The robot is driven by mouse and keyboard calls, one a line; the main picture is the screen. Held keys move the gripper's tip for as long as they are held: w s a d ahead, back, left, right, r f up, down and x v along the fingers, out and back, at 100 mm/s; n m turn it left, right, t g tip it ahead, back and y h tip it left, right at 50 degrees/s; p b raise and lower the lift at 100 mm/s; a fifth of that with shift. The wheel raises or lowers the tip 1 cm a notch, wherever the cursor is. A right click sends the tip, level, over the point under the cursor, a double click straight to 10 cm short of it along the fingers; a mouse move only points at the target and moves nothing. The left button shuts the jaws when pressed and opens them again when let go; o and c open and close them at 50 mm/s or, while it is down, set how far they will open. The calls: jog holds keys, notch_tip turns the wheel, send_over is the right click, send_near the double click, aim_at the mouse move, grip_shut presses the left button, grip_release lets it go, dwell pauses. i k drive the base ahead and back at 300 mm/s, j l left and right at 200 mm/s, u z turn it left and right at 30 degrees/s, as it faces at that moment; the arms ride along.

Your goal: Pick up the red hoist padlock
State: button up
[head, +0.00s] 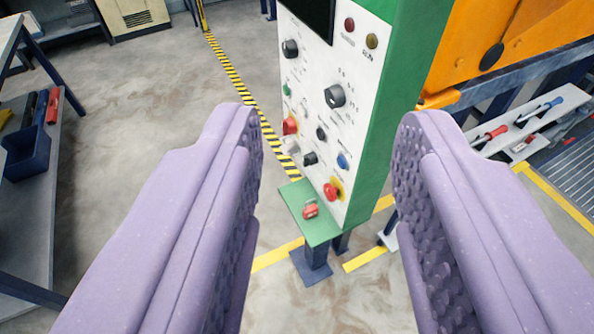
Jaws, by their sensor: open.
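The red padlock (311,210) is small and lies on a green ledge (312,232) at the foot of a control panel. Its shackle shows at its upper side. My gripper (325,135) is open and empty, with two purple padded fingers. The padlock shows in the gap between the fingers, beyond them, and nothing touches it. All of the padlock that faces the camera is in clear view.
The control panel (312,75), white with a green side, rises behind the ledge with knobs and a red button (331,190). An orange machine (500,50) is at the upper right. A shelf with tools (528,120) is at the right. A workbench (35,220) stands at the left. Floor between is clear.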

aim_at(312, 210)
jog(key=i+l+u, duration=0.2)
jog(key=i, duration=0.35)
jog(key=i+l+u, duration=0.2)
jog(key=i+l, duration=0.25)
jog(key=i, duration=0.1)
